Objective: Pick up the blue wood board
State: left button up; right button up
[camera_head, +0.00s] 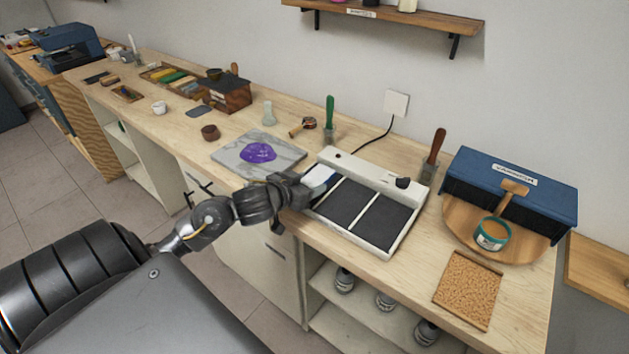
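A small pale piece with a blue edge (319,178) lies at the left compartment of the white tray (338,235). It may be the blue wood board, but little of it shows. My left gripper (306,191) reaches over the counter's front edge, right at this piece and at the tray's left end. Its fingers are dark and partly merge with the tray's black panel, so I cannot tell whether they are closed on the piece. My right gripper is not in view.
A marble slab (228,156) with a purple blob (258,152) lies left of the tray. A blue box (510,182), a teal-rimmed can (491,234) and a cork-like mat (468,289) are at the right. A green-handled tool (330,112) stands behind the tray.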

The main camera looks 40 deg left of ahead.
pick_arm(q)
jog(key=c, duration=0.6)
jog(key=shift+r, duration=0.4)
notch_tip(320, 180, up, 2)
jog(key=shift+r+p, duration=0.2)
jog(key=shift+p, duration=0.65)
jog(key=s+d+r+p, duration=0.9)
jog(key=s+p, duration=0.1)
jog(key=p, duration=0.4)
jog(key=shift+s+r, duration=0.4)
